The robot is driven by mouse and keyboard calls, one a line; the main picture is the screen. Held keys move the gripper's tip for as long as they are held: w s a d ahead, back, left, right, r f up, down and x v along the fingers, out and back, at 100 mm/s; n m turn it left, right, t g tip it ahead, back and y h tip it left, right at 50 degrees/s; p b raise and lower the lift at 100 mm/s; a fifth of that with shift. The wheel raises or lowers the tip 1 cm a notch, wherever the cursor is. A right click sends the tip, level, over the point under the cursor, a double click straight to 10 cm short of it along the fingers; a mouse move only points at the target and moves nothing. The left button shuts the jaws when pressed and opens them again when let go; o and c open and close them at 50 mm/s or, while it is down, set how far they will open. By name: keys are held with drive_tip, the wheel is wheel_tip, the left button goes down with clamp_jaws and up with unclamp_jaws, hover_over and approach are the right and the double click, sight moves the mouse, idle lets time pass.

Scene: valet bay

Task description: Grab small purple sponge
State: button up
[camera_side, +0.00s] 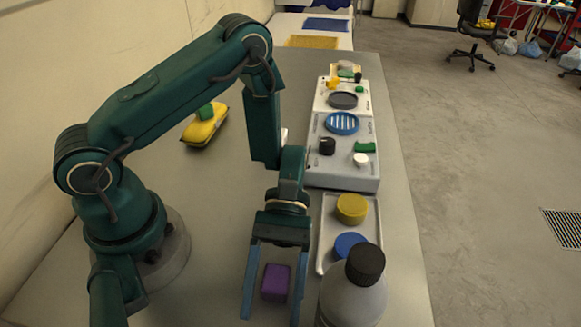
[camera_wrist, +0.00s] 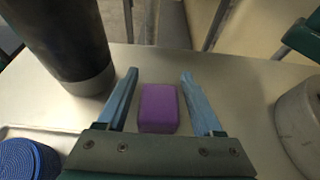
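The small purple sponge (camera_side: 276,282) is a block on the grey table, near the front in the side view. In the wrist view the purple sponge (camera_wrist: 158,108) lies between the two blue fingers, with a visible gap on each side. My gripper (camera_side: 271,316) points down with its fingers spread on either side of the sponge. In the wrist view my gripper (camera_wrist: 158,78) is open and holds nothing. I cannot tell exactly how high the fingertips are above the table.
A grey bottle with a black cap (camera_side: 352,290) stands close to the right of my gripper. A tray (camera_side: 326,228) holds a yellow round sponge (camera_side: 351,208) and a blue one (camera_side: 350,246). Grey dispenser units (camera_side: 345,165) stand behind.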

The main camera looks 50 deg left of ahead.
clamp_jaws()
drive_tip(key=shift+r, duration=0.1)
